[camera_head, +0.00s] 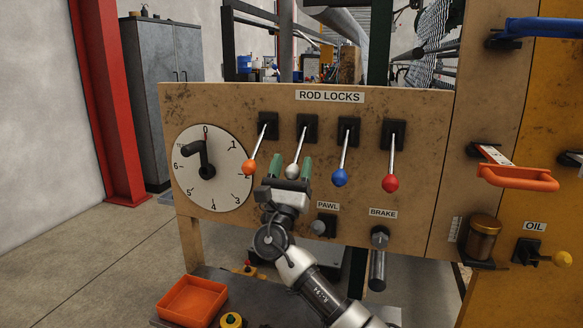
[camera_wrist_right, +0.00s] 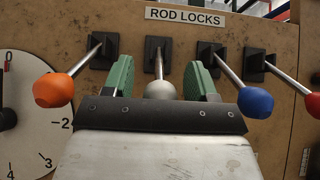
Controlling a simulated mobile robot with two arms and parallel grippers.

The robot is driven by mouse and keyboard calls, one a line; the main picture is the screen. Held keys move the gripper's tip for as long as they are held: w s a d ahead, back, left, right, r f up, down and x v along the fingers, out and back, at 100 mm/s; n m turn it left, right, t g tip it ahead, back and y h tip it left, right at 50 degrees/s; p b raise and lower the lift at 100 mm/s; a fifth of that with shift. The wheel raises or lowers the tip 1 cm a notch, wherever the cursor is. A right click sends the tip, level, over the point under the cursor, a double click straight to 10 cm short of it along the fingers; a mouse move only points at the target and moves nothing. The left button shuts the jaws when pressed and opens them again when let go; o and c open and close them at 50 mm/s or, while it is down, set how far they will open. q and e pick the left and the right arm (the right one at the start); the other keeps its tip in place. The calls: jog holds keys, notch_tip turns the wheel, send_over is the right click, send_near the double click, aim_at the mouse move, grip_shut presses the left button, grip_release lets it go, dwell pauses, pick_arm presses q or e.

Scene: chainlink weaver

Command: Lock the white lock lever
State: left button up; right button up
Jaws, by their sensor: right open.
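The white lock lever (camera_head: 292,171) is second from the left in the row under the ROD LOCKS sign; its rod hangs down and slightly left from a black mount. In the right wrist view its white knob (camera_wrist_right: 160,90) sits between the two green fingers. My right gripper (camera_head: 290,168) is open around the knob, one finger on each side. I cannot tell whether either finger touches it. The orange lever (camera_head: 250,167) is to its left, the blue lever (camera_head: 340,177) and red lever (camera_head: 390,183) to its right. My left gripper is not in view.
A round dial (camera_head: 226,190) is left of the levers. The PAWL knob (camera_head: 322,226) and BRAKE handle (camera_head: 378,262) are below right. An orange tray (camera_head: 192,300) stands low at left. The orange and blue knobs flank the gripper closely.

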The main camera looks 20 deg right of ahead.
jog(key=shift+s+a+f, duration=0.15)
jog(key=shift+s+f, duration=0.05)
jog(key=shift+f, duration=0.1)
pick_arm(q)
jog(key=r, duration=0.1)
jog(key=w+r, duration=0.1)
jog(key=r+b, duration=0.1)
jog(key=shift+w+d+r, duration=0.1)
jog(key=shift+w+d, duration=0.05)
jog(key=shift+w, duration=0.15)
pick_arm(e)
jog(key=v, duration=1)
